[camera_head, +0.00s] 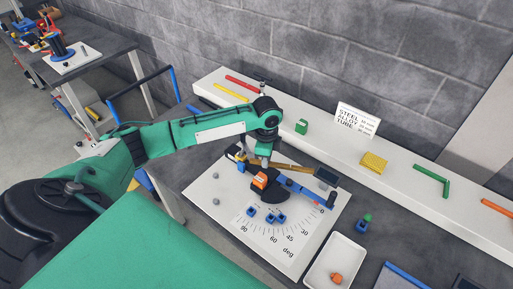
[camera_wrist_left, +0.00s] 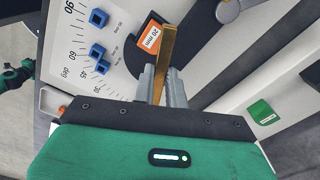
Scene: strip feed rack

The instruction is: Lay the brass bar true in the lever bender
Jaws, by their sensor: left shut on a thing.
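The brass bar (camera_head: 290,168) is a long golden strip above the back part of the lever bender. My left gripper (camera_head: 262,162) comes down over the bender and is shut on the bar. In the left wrist view the bar (camera_wrist_left: 167,55) stands between the two grey fingers (camera_wrist_left: 162,88). The lever bender has a white board (camera_head: 225,215) with a degree scale, a dark round former with an orange "20 mm" label (camera_wrist_left: 150,38), and a blue lever (camera_head: 308,192). I cannot tell whether the bar touches the former or board. My right gripper is not in view.
Small blue blocks (camera_head: 268,218) sit near the scale. A white tray (camera_head: 318,277) with an orange piece stands at front right. A white shelf (camera_head: 330,148) along the wall holds coloured strips, a yellow block (camera_head: 373,162) and a sign (camera_head: 357,121).

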